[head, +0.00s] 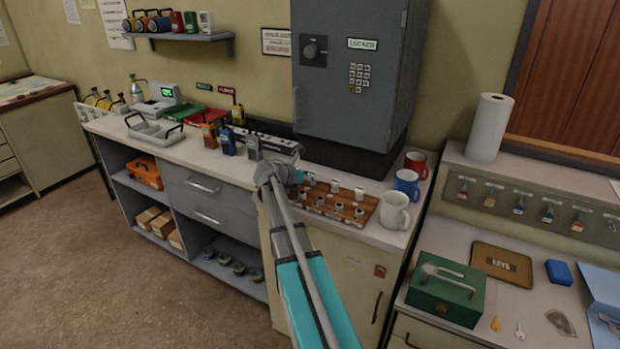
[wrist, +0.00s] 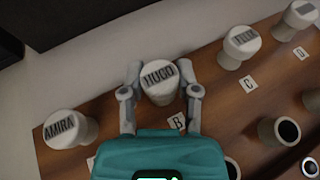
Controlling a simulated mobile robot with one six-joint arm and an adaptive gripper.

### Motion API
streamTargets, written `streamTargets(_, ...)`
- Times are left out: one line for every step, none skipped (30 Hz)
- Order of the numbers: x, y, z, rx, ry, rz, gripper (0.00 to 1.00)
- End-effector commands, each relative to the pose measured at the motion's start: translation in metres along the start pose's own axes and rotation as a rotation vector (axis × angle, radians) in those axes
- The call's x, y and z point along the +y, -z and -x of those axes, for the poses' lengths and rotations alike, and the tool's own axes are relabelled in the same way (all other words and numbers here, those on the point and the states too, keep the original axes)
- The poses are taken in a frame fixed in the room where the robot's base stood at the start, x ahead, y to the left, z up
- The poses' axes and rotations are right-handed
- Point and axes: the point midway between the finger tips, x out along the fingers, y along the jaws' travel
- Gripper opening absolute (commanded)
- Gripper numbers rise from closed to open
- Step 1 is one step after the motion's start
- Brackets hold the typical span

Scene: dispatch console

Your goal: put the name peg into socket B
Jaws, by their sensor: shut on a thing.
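My gripper (wrist: 163,80) is shut on a white name peg marked HUGO (wrist: 159,73), with one finger on each side of it. The peg stands upright behind the label B (wrist: 176,121) on the brown wooden board (wrist: 210,98). Whether its foot sits in a hole or is lifted clear cannot be told. A peg marked AMIRA (wrist: 63,125) stands to its left. Two more pegs stand to its right, behind label C (wrist: 248,84) and label D (wrist: 300,53). Dark open sockets (wrist: 281,132) line the front; my gripper body hides some. The head view shows my gripper (head: 297,178) at the board's left end (head: 372,203).
Mugs (head: 394,210) stand close to the board's right side. A grey key cabinet (head: 345,75) rises behind it. Radios (head: 228,141) and a dark rack (head: 262,141) stand to the left. A green cash box (head: 446,292) lies on the right counter.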

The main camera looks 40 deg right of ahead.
Motion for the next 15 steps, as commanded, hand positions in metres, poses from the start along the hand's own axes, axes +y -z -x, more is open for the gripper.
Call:
streamTargets(0.0000,0.0013,-0.0004,0.000,0.000,0.000,0.14)
streamTargets(0.0001,0.0017,-0.0006,0.000,0.000,0.000,0.14)
streamTargets(0.0000,0.0023,-0.0008,0.000,0.000,0.000,0.14)
streamTargets(0.0001,0.0022,-0.0008,0.000,0.000,0.000,0.43)
streamTargets(0.0001,0.0017,-0.0005,0.000,0.000,0.000,0.49)
streamTargets(0.0001,0.0016,-0.0005,0.000,0.000,0.000,0.56)
streamTargets(0.0001,0.0016,-0.0005,0.000,0.000,0.000,0.62)
streamTargets(0.0001,0.0016,-0.0005,0.000,0.000,0.000,0.68)
streamTargets(0.0001,0.0016,-0.0004,0.000,0.000,0.000,0.75)
streamTargets(0.0001,0.0016,-0.0004,0.000,0.000,0.000,0.81)
streamTargets(0.0001,0.0016,-0.0004,0.000,0.000,0.000,0.82)
streamTargets(0.0002,0.0016,-0.0004,0.000,0.000,0.000,0.82)
streamTargets(0.0002,0.0016,-0.0004,0.000,0.000,0.000,0.82)
streamTargets(0.0002,0.0016,-0.0004,0.000,0.000,0.000,0.82)
streamTargets(0.0002,0.0016,-0.0004,0.000,0.000,0.000,0.82)
